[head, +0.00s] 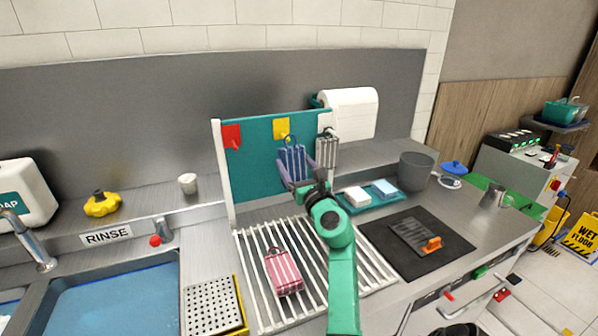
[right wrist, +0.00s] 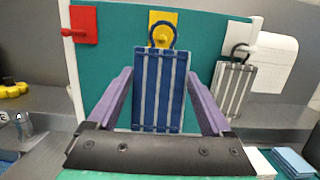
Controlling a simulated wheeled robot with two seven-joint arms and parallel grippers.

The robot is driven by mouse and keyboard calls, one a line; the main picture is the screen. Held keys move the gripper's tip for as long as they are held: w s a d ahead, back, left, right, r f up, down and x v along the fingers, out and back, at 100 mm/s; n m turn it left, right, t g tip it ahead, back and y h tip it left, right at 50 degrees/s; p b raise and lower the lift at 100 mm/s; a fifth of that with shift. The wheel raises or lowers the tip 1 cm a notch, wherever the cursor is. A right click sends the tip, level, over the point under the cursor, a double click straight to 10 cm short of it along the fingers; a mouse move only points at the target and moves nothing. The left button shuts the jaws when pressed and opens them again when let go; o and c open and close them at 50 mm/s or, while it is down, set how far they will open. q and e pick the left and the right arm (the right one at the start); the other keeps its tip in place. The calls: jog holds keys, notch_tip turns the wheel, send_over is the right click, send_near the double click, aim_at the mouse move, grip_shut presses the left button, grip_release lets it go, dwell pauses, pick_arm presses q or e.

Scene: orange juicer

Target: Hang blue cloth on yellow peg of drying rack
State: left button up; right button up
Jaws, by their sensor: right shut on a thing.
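The blue striped cloth (head: 293,160) hangs upright in front of the teal board of the drying rack (head: 250,170). In the right wrist view the blue cloth (right wrist: 160,95) has a dark loop at its top, which overlaps the yellow peg (right wrist: 161,36); I cannot tell whether the loop is around the peg or in front of it. The yellow peg also shows in the head view (head: 282,128). My right gripper (head: 296,167) is shut on the blue cloth, with purple fingers at its two side edges. My left gripper is out of view.
A red peg (head: 231,136) is empty at the left. A grey striped cloth (head: 327,152) hangs at the rack's right end. A pink striped cloth (head: 283,271) lies on the white slats (head: 325,300). A paper roll (head: 350,112) is behind, and a grey cup (head: 416,171) stands right.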

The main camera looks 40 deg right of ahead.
jog(key=shift+w+d+f, duration=0.15)
jog(key=shift+w+d, duration=0.15)
jog(key=shift+w, duration=0.45)
jog(key=shift+f+b+x, duration=0.2)
jog(key=shift+b+x, duration=0.55)
jog(key=shift+x, duration=0.45)
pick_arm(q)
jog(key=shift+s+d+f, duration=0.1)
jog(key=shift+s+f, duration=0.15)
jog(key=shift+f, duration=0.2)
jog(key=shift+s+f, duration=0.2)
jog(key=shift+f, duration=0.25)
pick_arm(e)
jog(key=shift+w+d+f, duration=0.15)
jog(key=shift+w+f, duration=0.1)
jog(key=shift+w, duration=0.25)
jog(key=o, duration=1)
